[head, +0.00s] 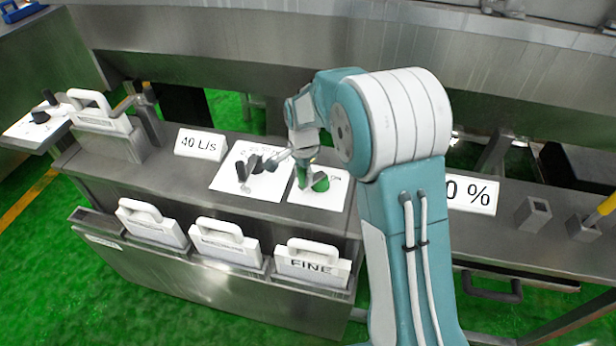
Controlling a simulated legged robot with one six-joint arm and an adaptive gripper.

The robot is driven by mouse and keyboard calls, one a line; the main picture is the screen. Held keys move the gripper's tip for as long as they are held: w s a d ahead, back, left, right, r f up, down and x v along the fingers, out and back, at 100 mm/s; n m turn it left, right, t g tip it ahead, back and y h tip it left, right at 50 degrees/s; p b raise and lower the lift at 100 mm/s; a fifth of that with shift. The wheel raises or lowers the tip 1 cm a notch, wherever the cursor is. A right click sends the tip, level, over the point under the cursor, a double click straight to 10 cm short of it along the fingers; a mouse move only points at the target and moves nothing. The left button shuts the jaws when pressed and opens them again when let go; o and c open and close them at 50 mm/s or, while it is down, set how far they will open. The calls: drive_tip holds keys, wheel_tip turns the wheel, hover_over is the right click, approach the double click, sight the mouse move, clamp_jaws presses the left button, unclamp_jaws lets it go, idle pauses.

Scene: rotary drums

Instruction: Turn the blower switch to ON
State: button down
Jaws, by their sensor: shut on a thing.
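The blower switch cannot be singled out for certain, since the panel labels are too small to read fully. A white panel (222,180) on the steel console carries black knobs (241,171). A second white panel to its right carries a green switch (321,183) with a small label beside it that seems to read ON. My gripper (262,163) reaches down and left from my wrist to the black-knob panel. Its dark tips are shut on what looks like a black knob there, and they partly hide it. The exact contact is too small to see.
A "40 L/s" sign (201,144) stands left of the panels. White handled plates, one marked FINE (312,267), line the console's front. A percent sign (472,194) stands right of my arm. Another black-knob panel (20,130) is at far left. My arm hides the middle right.

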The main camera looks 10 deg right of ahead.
drive_tip(key=shift+w+a+f+m, duration=0.15)
drive_tip(key=shift+w+a+m, duration=0.15)
drive_tip(key=shift+m, duration=0.7)
drive_tip(key=shift+w, duration=0.1)
drive_tip(key=shift+c, duration=2)
unclamp_jaws()
drive_tip(key=shift+a, duration=0.1)
wheel_tip(320, 180, up, 12)
drive_tip(key=shift+w, duration=0.15)
